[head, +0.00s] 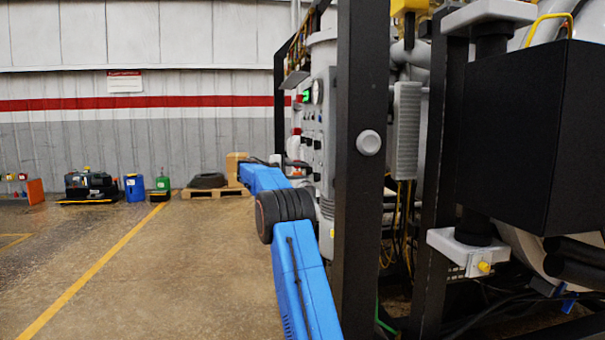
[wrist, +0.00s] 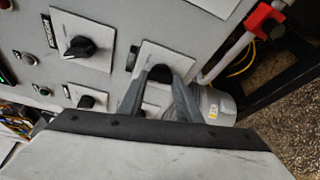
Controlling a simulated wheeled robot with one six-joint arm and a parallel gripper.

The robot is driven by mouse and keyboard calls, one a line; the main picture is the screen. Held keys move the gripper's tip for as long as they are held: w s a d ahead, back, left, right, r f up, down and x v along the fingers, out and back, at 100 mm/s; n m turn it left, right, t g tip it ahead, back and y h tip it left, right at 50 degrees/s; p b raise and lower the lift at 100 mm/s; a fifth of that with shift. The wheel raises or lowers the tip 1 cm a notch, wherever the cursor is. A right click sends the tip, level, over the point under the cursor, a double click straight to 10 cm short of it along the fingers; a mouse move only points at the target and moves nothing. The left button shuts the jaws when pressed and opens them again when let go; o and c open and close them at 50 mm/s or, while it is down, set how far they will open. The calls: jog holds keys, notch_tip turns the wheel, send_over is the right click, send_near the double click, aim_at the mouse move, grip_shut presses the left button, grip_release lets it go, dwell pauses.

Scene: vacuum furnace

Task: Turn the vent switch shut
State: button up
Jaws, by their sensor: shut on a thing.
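In the wrist view a grey control panel (wrist: 105,25) carries several black rotary switches on pale square plates. My gripper (wrist: 158,84) is shut on one switch knob (wrist: 160,72), with one dark finger on each side of it. The label of this switch is hidden or too small to read, so I cannot tell its name or exact setting. Another black rotary switch (wrist: 80,47) sits to its left, its pointer roughly level. In the head view the panel (head: 319,135) is seen nearly edge-on, and my gripper there is too small to make out.
A smaller black knob (wrist: 86,101) sits below and left. A red valve handle (wrist: 265,19) on a pipe is at the upper right in the wrist view. In the head view a black frame post (head: 358,220) stands right of my blue arm.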

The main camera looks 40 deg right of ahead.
jog(key=shift+w+n+y, duration=0.1)
jog(key=shift+n+y, duration=0.6)
jog(key=shift+n, duration=0.6)
jog(key=o, duration=1)
jog(key=shift+o, duration=0.2)
jog(key=shift+a+r, duration=0.1)
jog(key=v, duration=1.7)
jog(key=shift+w, duration=0.2)
jog(key=shift+a, duration=0.15)
